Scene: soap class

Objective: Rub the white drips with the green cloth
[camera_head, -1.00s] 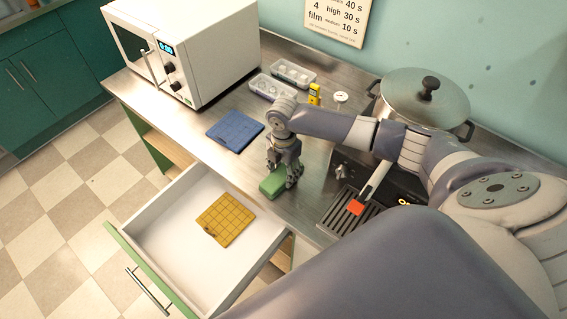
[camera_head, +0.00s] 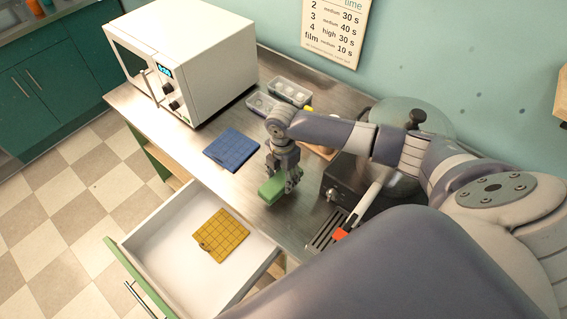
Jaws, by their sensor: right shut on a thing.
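My right gripper (camera_head: 284,184) is shut on the green cloth (camera_head: 271,190), which looks like a small thick folded block. The cloth is over the steel counter (camera_head: 219,176), near its front edge and right of the blue mat; I cannot tell whether it touches the surface. I cannot make out any white drips; my right arm covers part of the counter. My left gripper is not in view.
An open drawer (camera_head: 156,225) holding a yellow gridded mat (camera_head: 222,235) juts out below. A blue mat (camera_head: 231,149), white microwave (camera_head: 185,60) and small clear tray (camera_head: 290,91) lie left and behind. A lidded pot (camera_head: 415,118) and red-ended tool (camera_head: 340,234) are at right.

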